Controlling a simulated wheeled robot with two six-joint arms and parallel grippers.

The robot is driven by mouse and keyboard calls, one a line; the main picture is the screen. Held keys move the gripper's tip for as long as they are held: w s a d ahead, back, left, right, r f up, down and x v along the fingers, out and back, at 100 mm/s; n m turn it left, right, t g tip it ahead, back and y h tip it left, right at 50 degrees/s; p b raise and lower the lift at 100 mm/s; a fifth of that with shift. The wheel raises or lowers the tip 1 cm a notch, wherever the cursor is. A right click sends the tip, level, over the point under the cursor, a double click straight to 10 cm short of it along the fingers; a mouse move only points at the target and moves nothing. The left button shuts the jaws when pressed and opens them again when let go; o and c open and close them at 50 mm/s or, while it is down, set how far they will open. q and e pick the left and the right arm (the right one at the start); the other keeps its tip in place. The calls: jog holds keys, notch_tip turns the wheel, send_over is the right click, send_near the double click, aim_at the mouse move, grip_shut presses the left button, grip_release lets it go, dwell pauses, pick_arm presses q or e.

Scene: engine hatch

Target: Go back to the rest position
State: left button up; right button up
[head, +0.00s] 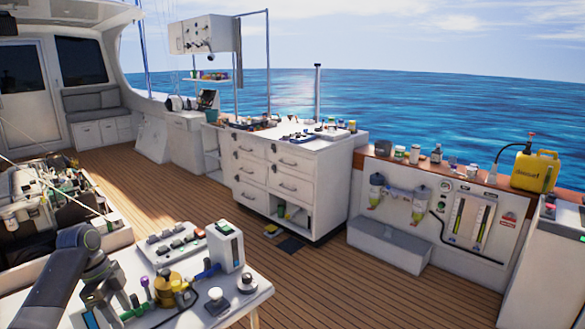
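My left arm comes in from the lower left, over a white table (262,291). My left gripper (118,308) is small and dark and is mixed up with the items behind it, so I cannot tell whether it is open or holds anything. My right gripper is not in view. On the table are a gold-coloured part (168,287), a grey box with a green display (226,247), a white panel with several switches (172,243) and two round knob-like parts, one of them at the right (247,283).
An open engine hatch (45,205) lies at the left. A white drawer cabinet (285,180) stands mid-deck. A pump panel (465,215) and a yellow jerrycan (535,170) are at the right. The wooden deck (330,285) between table and cabinets is largely clear.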

pick_arm(q)
jog(key=s+d+f+n+y, duration=0.1)
jog(key=s+d+f+n, duration=0.15)
jog(key=s+f, duration=0.35)
jog(key=s+d+f+n+t+y, duration=0.1)
jog(key=s+d+f+n, duration=0.15)
jog(key=s+f, duration=0.3)
jog(key=s+d+f+n+y, duration=0.1)
jog(key=s+d+f, duration=0.3)
jog(key=s+f, duration=0.2)
jog(key=s+d+r+n+t+y, duration=0.1)
jog(key=s+d+r+n, duration=0.1)
jog(key=s+n, duration=0.5)
jog(key=s+d+r+n+t+y, duration=0.1)
jog(key=s+d+r+n+t, duration=0.15)
jog(key=s, duration=0.85)
notch_tip(320, 180, down, 23)
jog(key=a+g, duration=0.2)
jog(key=a, duration=0.1)
jog(key=s+d+f+g+h, duration=0.1)
jog(key=s+f, duration=1.4)
jog(key=f, duration=0.2)
jog(key=shift+d, duration=0.4)
